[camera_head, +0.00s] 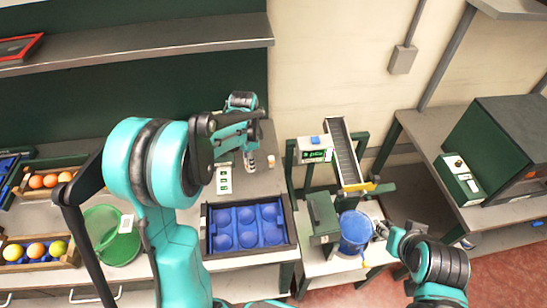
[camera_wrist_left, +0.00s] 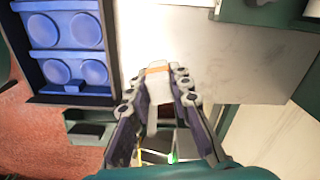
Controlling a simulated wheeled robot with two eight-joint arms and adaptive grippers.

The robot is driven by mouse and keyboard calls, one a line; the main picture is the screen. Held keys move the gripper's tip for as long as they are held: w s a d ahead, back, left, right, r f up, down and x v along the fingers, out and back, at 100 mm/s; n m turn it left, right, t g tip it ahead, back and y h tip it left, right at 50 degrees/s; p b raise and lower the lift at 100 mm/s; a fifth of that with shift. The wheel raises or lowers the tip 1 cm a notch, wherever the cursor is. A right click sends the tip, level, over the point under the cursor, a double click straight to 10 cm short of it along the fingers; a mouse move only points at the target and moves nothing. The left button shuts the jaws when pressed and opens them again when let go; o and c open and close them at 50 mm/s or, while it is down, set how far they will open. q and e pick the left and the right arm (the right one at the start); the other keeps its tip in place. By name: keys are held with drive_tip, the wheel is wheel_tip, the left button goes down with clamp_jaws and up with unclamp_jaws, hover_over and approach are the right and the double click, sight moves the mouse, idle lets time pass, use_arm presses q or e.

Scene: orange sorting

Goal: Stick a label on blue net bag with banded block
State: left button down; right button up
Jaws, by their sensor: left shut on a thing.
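The blue net bag (camera_head: 355,232) hangs open-topped, like a bucket, by the low stand at the right. My right gripper (camera_head: 382,231) is at its right rim; whether its fingers are closed on it does not show. My left gripper (camera_head: 250,162) is above the back of the table. In the left wrist view, its fingers (camera_wrist_left: 163,88) are shut on a white banded block (camera_wrist_left: 157,72) with an orange band. A small orange-topped white piece (camera_head: 271,161) shows beside the fingers in the head view; I cannot tell whether it is this block. A white-and-green card (camera_head: 224,181) lies on the table.
A black-rimmed tray (camera_head: 293,238) with blue cups stands in front of my left gripper. A green net bag (camera_head: 122,248) and fruit crates (camera_head: 15,265) are at left.

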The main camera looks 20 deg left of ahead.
use_arm(q)
drive_tip(key=s+a+f+n+p, duration=0.1)
drive_tip(key=s+a+n, duration=0.3)
drive_tip(key=a, duration=0.5)
drive_tip(key=shift+m, duration=0.5)
drive_tip(key=shift+s+f+b, duration=0.25)
drive_tip(key=shift+f+b, duration=0.4)
drive_tip(key=shift+f, duration=0.4)
drive_tip(key=shift+s+f+b, duration=0.2)
drive_tip(key=shift+f+b, duration=0.5)
drive_tip(key=shift+f, duration=0.3)
drive_tip(key=shift+s+f+b, duration=0.25)
drive_tip(key=shift+f+b, duration=0.4)
drive_tip(key=shift+f, duration=0.4)
drive_tip(key=shift+d+f+b, duration=0.1)
drive_tip(key=shift+f+b, duration=0.45)
drive_tip(key=shift+b, duration=0.05)
drive_tip(key=shift+r, duration=0.1)
drive_tip(key=shift+r+p, duration=0.45)
wheel_tip(320, 180, up, 6)
drive_tip(key=p, duration=0.4)
drive_tip(key=shift+f, duration=0.1)
